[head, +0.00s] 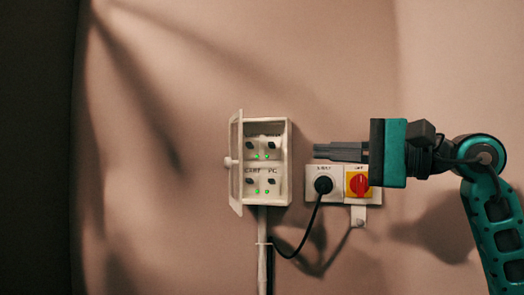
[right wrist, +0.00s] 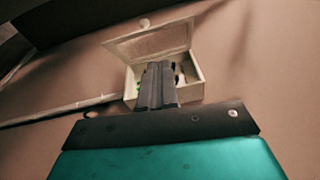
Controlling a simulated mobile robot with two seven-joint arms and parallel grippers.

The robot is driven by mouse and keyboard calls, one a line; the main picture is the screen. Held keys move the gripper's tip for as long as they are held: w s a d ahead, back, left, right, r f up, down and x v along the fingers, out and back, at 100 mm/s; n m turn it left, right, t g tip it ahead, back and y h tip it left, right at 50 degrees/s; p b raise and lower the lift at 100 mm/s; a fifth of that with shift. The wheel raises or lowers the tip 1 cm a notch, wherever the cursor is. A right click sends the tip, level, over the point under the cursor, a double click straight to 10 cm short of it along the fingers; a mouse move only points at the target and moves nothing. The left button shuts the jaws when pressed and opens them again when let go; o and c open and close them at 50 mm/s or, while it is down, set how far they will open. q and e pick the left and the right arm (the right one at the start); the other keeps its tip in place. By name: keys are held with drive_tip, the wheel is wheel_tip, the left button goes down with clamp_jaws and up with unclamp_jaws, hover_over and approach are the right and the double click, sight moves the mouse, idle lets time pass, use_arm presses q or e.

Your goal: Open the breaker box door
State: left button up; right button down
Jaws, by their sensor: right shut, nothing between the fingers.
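The white breaker box (head: 288,165) is on the wall in the middle of the head view. Its door (head: 236,185) is swung open to the left, with a round knob (head: 228,161) on its outer side. Inside are several black switches with green lights. In the right wrist view the open box (right wrist: 198,83) and its door (right wrist: 150,43) show beyond the fingers, which hide part of the inside. My right gripper (head: 316,151) is shut and empty, to the right of the box and apart from it in the head view. My left gripper is not in view.
Right of the box is a socket plate with a black plug (head: 323,185) and a red rotary switch on yellow (head: 359,184), just below my right gripper. A black cable (head: 306,236) hangs from the plug. A conduit (head: 262,240) runs down from the box. The wall left is clear.

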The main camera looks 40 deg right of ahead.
sight(229, 162)
use_arm(q)
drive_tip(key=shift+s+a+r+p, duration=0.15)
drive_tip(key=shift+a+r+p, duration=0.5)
drive_tip(key=shift+p, duration=1.2)
use_arm(e)
drive_tip(key=w+a+h, duration=0.1)
drive_tip(key=w+a, duration=0.5)
drive_tip(key=w, duration=0.3)
drive_tip(key=shift+w+a+r, duration=0.2)
drive_tip(key=shift+w+a, duration=0.15)
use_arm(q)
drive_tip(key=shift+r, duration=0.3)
use_arm(e)
drive_tip(key=shift+h, duration=0.3)
